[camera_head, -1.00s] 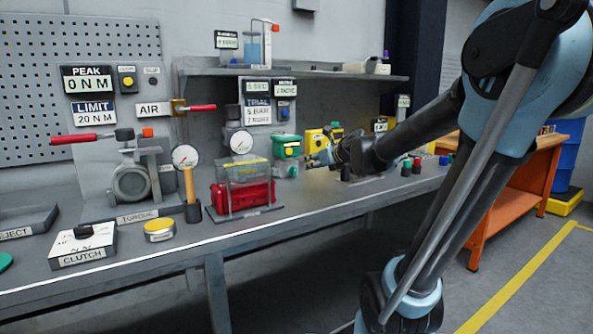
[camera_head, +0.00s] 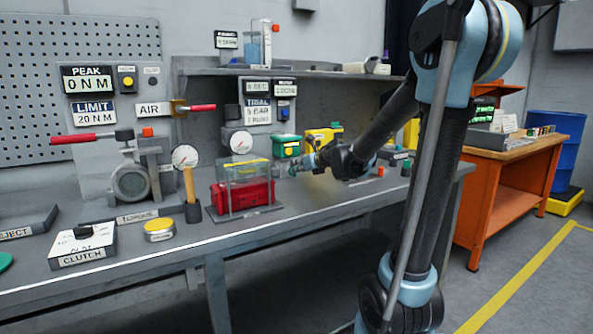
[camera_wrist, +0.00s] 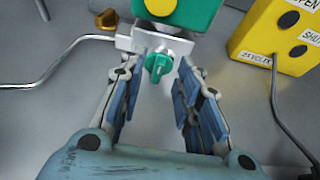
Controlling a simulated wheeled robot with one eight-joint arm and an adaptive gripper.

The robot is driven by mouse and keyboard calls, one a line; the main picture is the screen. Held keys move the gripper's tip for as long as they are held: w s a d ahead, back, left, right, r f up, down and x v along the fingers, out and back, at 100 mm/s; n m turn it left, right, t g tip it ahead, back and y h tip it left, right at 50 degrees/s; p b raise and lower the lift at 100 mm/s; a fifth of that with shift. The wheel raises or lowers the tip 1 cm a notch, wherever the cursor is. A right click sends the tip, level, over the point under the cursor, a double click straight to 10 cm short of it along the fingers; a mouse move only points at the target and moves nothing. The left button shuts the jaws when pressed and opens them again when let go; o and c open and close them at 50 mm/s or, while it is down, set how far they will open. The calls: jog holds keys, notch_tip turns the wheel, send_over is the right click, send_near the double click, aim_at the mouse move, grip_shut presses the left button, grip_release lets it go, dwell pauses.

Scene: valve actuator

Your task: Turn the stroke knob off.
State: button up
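A small green knob (camera_wrist: 158,66) sits on a pale metal fitting (camera_wrist: 150,42) below a green box in the wrist view. No label on the knob is readable, so I cannot tell from a mark that it is the stroke knob. My gripper (camera_wrist: 160,75) is open, with one blue-padded finger on each side of the knob and a gap on both sides. In the head view my gripper (camera_head: 292,168) is by the front of the green box (camera_head: 287,143), and the knob cannot be made out there.
A yellow box (camera_wrist: 278,38) with black knobs and OPEN and SHUT labels stands to the right. A clear guard over a red block (camera_head: 243,192) stands left of my gripper on the bench. The orange-sided bench (camera_head: 512,175) is farther right.

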jog(key=shift+x, duration=1.25)
